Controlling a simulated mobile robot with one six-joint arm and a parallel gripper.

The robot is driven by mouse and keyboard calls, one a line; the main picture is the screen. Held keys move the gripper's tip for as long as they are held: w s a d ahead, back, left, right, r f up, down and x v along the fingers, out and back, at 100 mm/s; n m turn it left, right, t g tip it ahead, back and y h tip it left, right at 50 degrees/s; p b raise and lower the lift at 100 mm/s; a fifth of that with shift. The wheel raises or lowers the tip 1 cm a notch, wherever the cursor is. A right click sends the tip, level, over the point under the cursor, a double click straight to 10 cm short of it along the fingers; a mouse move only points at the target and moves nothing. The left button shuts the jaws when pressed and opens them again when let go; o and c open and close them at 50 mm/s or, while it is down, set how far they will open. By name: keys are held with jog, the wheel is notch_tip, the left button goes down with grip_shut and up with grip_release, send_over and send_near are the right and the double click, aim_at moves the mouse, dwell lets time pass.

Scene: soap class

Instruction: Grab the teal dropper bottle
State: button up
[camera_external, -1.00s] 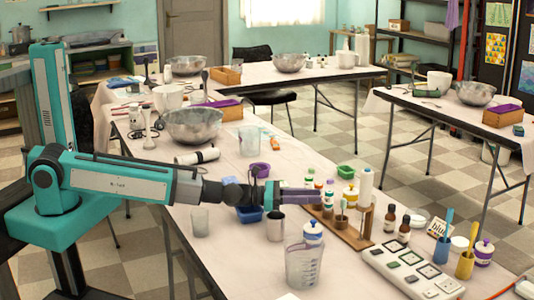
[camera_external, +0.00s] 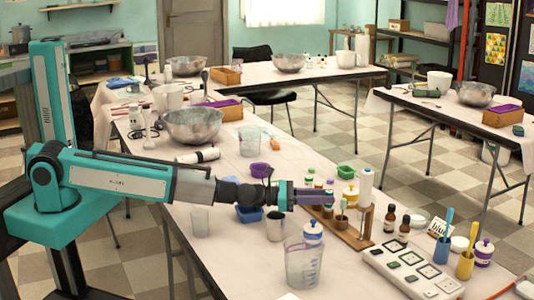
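My gripper (camera_external: 324,196) reaches in from the left over the near table, with its fingertips at the small bottles in the wooden rack (camera_external: 353,239). Its fingers are seen from the side, and I cannot tell whether they are open or shut. Several small bottles with coloured caps, among them a green-capped bottle (camera_external: 318,183), stand beside and behind the fingers. I cannot pick out the teal dropper bottle for certain; the fingers partly cover this group. No bottle is seen lifted off the table.
Two brown bottles (camera_external: 404,228) and a white tray (camera_external: 412,272) are to the right. A metal bowl (camera_external: 192,126) is farther back.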

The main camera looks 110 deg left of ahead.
jog(key=shift+x, duration=0.8)
grip_shut()
